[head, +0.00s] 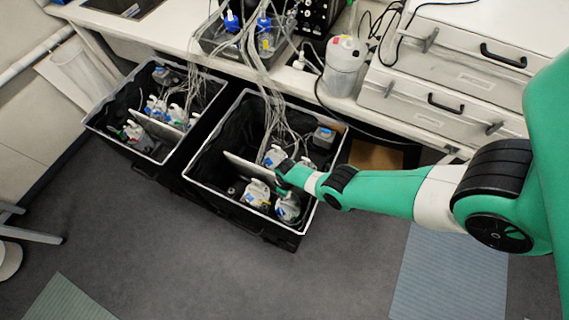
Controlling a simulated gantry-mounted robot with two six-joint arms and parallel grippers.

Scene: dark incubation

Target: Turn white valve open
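My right arm comes in from the right, and its gripper (281,168) is inside the right black bin (190,178), among white bottles with tubing. One bottle (257,194) with blue parts sits in front of the gripper. Another bottle (288,208) stands close beside it to the right, and a further bottle (273,155) is right behind the gripper. The fingers are too small and dark to show whether they are open or touching anything. I cannot pick out a white valve; it may be hidden by the gripper or too small. My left gripper is not in view.
A similar black bin (92,126) with bottles stands to the left. Many thin tubes (274,108) run from the bench (180,38) into the bins. The grey floor (150,235) in front is clear.

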